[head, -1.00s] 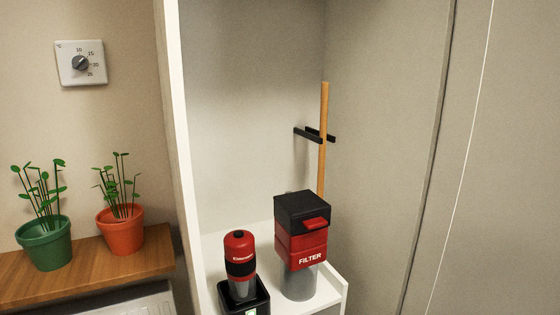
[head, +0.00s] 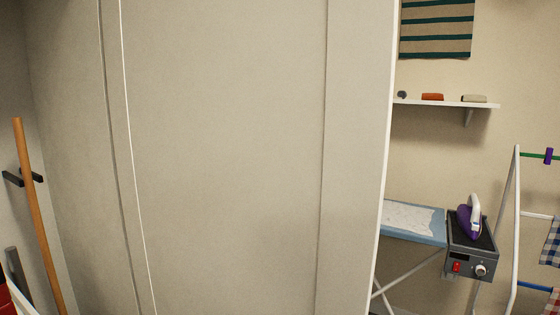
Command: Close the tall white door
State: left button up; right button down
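The tall white door (head: 225,150) fills the middle of the head view as a large pale panel. Its free edge (head: 386,150) stands toward the right, in front of the wall and the ironing corner. A narrow strip of the cabinet's inside shows at the far left, with a wooden pole (head: 36,210) against a black holder (head: 22,178), so the door stands open. No handle shows on the visible face. Neither of my grippers is in view.
Right of the door are an ironing board (head: 412,232), a purple and white iron (head: 469,216) on a dark unit (head: 472,250), and a drying rack (head: 514,220). A white wall shelf (head: 450,103) holds small items. A striped cloth (head: 436,30) hangs above.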

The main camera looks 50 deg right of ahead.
aim_at(251, 138)
jog(key=k+l+u, duration=0.1)
jog(key=l, duration=0.3)
jog(key=k+l+u, duration=0.1)
jog(key=l, duration=0.3)
jog(key=k+l+u, duration=0.15)
jog(key=l, duration=0.25)
jog(key=k+l+u, duration=0.1)
jog(key=l, duration=0.25)
jog(key=k+l+u, duration=0.1)
jog(key=l, duration=0.25)
jog(key=k+l+u, duration=0.1)
jog(key=k+l, duration=0.15)
jog(key=l+u, duration=0.1)
jog(key=l, duration=0.6)
